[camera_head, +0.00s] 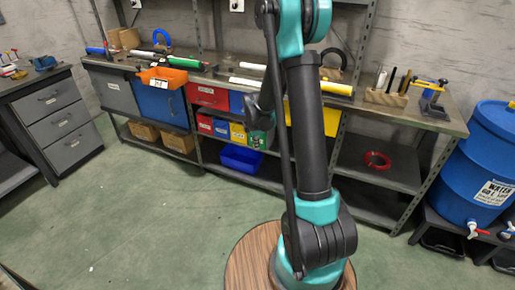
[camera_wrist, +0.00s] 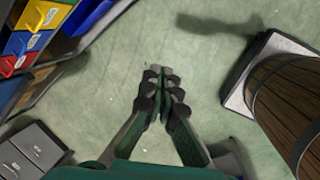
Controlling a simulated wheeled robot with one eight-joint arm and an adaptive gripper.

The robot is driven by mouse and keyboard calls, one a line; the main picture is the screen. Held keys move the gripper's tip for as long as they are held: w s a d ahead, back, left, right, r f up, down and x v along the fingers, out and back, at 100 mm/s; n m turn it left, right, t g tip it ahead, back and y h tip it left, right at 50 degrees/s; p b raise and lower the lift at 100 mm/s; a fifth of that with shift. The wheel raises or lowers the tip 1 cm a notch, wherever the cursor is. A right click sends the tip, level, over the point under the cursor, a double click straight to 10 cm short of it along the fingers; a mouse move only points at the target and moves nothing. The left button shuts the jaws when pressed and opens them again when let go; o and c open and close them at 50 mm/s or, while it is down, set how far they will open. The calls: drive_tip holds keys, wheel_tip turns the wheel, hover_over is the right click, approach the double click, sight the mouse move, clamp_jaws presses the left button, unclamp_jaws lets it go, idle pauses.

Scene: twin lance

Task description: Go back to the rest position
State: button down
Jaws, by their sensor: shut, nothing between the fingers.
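My gripper (camera_wrist: 160,76) shows in the wrist view with its two dark, jointed fingers brought together at the tips. Nothing is held between them. Below the tips lies bare green floor. In the head view my teal and black arm rises through the middle of the picture, and I cannot make out the fingers clearly there.
A long workbench (camera_head: 405,111) with tools and bins runs along the wall. A blue water barrel (camera_head: 485,150) stands at right, a grey drawer cabinet (camera_head: 58,120) at left. A wooden barrel (camera_wrist: 290,105) is right of my gripper. The floor (camera_head: 150,220) is clear at front left.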

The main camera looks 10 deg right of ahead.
drive_tip(key=s+d+r+m+t, duration=0.1)
drive_tip(key=s+r+m, duration=0.3)
drive_tip(key=s, duration=0.3)
drive_tip(key=s+d+r+m, duration=0.2)
drive_tip(key=s+r+m, duration=0.2)
drive_tip(key=s+m, duration=1.15)
drive_tip(key=s, duration=0.6)
drive_tip(key=shift+s+d+t+y, duration=0.35)
drive_tip(key=shift+d+t+y, duration=0.05)
